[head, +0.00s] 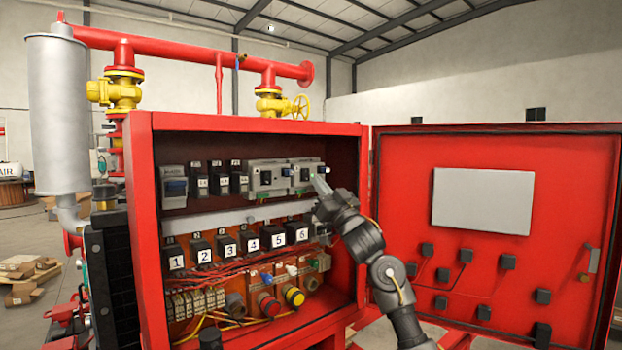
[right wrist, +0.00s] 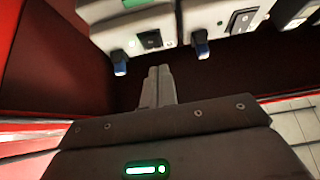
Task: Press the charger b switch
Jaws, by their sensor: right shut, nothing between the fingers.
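Two grey charger units sit side by side at the upper right inside the open red cabinet, a left one (head: 266,178) and a right one (head: 303,174). I cannot read which unit is charger b. My right gripper (head: 320,182) is in front of the right unit's right side in the head view. Its fingers (right wrist: 158,74) are shut and empty, pointing between the two blue switches, apparently apart from both. My left gripper is out of view.
The red cabinet frame (head: 141,220) surrounds the shelves. Numbered black relays (head: 249,241) sit below the chargers, with wires, terminal blocks and red and yellow buttons lower down. The open cabinet door (head: 480,268) stands right of my arm.

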